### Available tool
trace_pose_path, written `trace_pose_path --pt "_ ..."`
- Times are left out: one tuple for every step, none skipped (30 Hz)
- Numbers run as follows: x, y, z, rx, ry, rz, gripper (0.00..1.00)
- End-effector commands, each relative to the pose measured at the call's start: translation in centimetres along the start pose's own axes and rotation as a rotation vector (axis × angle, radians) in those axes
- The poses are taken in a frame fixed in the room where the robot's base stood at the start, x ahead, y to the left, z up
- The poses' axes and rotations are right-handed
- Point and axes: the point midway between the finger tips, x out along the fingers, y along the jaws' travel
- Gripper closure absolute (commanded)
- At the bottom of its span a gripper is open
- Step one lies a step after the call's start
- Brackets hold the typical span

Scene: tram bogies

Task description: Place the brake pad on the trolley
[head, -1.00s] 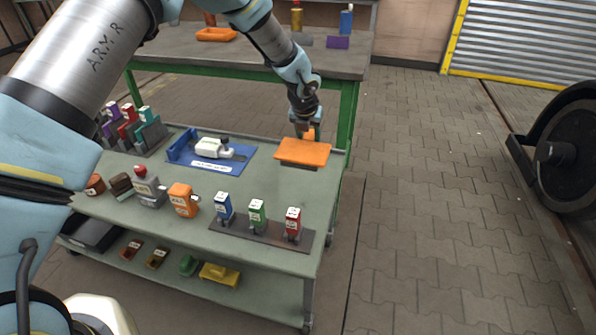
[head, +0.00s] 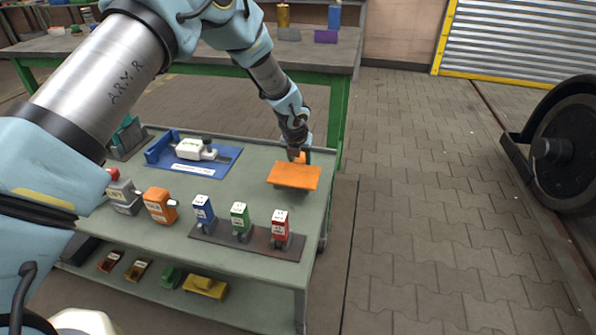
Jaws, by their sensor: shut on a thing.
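The brake pad looks to be the orange plate with an upright tab (head: 294,176). My gripper (head: 300,157) is shut on its tab from above, at the far right part of the trolley top. The plate lies roughly flat over the trolley (head: 250,172), a grey-green wheeled table. A dark patch shows just under the plate's near edge; I cannot tell whether it is shadow or part of the pad, nor whether the pad touches the top. The fingertips are small and partly hidden.
Blue (head: 203,209), green (head: 241,218) and red (head: 280,225) boxes stand on a dark strip near the front edge. A blue tray with a white device (head: 195,150) lies left of the pad. An orange box (head: 160,205) stands front left. A green-legged workbench is behind.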

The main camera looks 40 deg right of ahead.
Motion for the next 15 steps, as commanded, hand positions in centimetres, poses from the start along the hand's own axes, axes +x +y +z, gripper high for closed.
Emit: trace_pose_path --pt "0.2 0.0 0.0 0.0 -0.002 0.0 1.0" --pt "0.3 0.0 -0.1 0.0 -0.002 0.0 1.0" --pt "0.6 0.0 -0.2 0.001 -0.002 0.0 1.0" --pt "0.8 0.0 -0.3 0.001 -0.001 0.0 1.0" --pt "1.1 -0.1 -0.5 0.002 -0.001 0.0 1.0" --pt "1.6 -0.1 -0.7 0.002 -0.001 0.0 1.0" --pt "2.0 0.0 -0.8 0.002 0.0 0.0 1.0" --pt "2.4 0.0 -1.0 0.001 0.0 0.001 1.0" --pt "3.0 0.0 -1.2 0.001 0.0 0.0 1.0" --pt "3.3 -0.1 -1.3 0.0 -0.001 0.0 1.0" --pt "3.5 -0.1 -1.4 0.001 -0.002 0.0 1.0" --pt "3.7 -0.1 -1.5 0.001 -0.002 0.0 1.0" --pt "3.7 0.0 -1.5 0.001 -0.002 0.0 1.0" --pt "3.7 0.0 -1.4 0.0 -0.002 0.0 1.0" --pt "3.7 0.0 -1.4 0.0 -0.003 0.0 1.0"
